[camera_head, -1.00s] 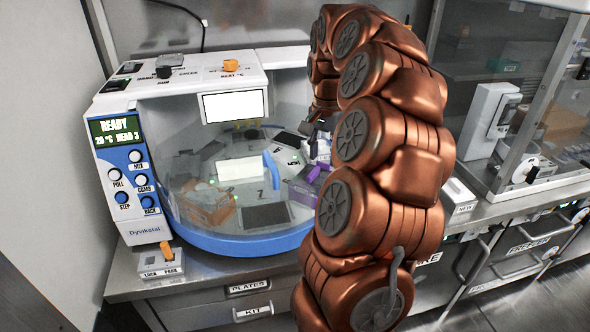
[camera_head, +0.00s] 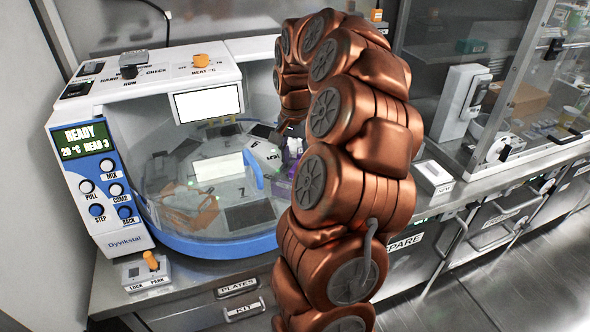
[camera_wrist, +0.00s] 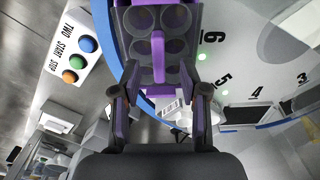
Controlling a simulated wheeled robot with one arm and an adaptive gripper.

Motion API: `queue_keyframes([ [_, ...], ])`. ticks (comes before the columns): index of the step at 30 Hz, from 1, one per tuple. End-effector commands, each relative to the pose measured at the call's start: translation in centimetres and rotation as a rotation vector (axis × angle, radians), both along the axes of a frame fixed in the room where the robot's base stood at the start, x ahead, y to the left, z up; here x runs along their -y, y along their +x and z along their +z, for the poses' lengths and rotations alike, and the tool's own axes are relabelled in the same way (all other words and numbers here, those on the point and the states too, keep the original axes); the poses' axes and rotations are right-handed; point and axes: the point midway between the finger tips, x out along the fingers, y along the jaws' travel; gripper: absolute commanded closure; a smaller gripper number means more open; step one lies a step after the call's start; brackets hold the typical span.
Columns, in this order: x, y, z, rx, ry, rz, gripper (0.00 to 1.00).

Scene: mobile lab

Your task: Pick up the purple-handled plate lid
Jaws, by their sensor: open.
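The purple-handled plate lid (camera_wrist: 148,22) is in the upper middle of the wrist view, over a plate with several round wells. Its upright purple handle (camera_wrist: 158,58) points down the picture, between the finger lines. My gripper (camera_wrist: 158,92) is open, one finger at each side of the handle, with a gap on both sides. No contact shows. In the head view my gripper (camera_head: 291,142) is small and mostly hidden behind my copper arm, at the right side of the round machine (camera_head: 215,243). Purple parts show there, but I cannot separate lid from fingers.
The machine has a clear cover with a blue handle (camera_head: 253,170) and numbered places. A control box with coloured buttons (camera_wrist: 80,53) is left in the wrist view. A lock/park switch (camera_head: 150,268) stands at the bench front. A glass cabinet (camera_head: 480,90) is at right.

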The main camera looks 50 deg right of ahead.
Motion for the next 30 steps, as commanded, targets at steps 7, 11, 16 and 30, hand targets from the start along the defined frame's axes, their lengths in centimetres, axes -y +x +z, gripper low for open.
queue_keyframes([
  [7,0.0,-0.2,-2.5,-0.002,0.000,0.000,0.56],
  [11,0.0,-0.1,-2.8,-0.001,0.000,-0.001,0.56],
  [16,0.0,-0.2,-2.8,-0.001,0.001,-0.001,0.62],
  [30,0.0,-0.1,-2.8,-0.002,0.000,0.000,1.00],
])
